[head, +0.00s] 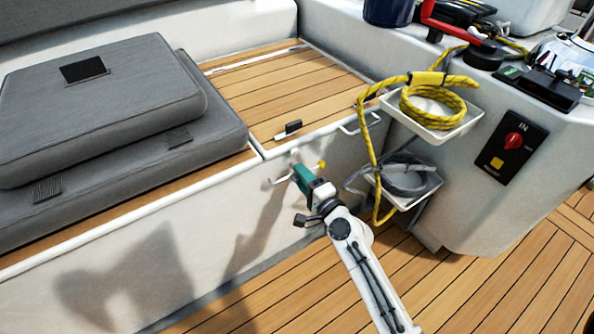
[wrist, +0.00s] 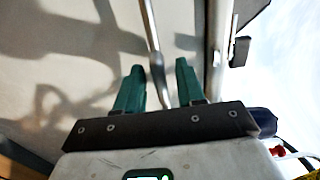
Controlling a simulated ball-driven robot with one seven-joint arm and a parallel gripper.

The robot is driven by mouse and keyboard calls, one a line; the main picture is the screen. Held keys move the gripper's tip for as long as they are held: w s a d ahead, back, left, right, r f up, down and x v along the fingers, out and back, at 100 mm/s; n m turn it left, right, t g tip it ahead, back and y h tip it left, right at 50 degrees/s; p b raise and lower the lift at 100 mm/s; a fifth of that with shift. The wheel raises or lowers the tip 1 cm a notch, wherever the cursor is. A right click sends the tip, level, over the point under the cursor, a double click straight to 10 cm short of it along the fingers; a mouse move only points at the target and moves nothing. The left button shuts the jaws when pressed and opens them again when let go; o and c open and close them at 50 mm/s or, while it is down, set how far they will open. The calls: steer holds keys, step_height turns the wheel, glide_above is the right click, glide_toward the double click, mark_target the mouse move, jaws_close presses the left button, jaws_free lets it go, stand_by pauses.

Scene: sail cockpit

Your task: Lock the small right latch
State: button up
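My gripper (head: 298,172) is at the white locker front below the wooden seat. In the wrist view its two green fingers (wrist: 159,72) are apart. A thin metal bar (wrist: 152,35) shows between them, with clear gaps on both sides. In the head view a metal handle (head: 279,181) sticks out beside the fingers, partly hidden by them. A small black latch-like piece (head: 292,127) with a pale base sits on the seat edge above the gripper; a dark piece on the edge also shows in the wrist view (wrist: 240,51). I cannot tell which part is the small right latch, or whether it is locked.
Grey cushions (head: 110,110) cover the left seat. Wooden floor (head: 480,270) is clear at lower right.

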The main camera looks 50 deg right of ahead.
steer(key=shift+x, duration=1.3)
steer(key=shift+c, duration=0.3)
jaws_close()
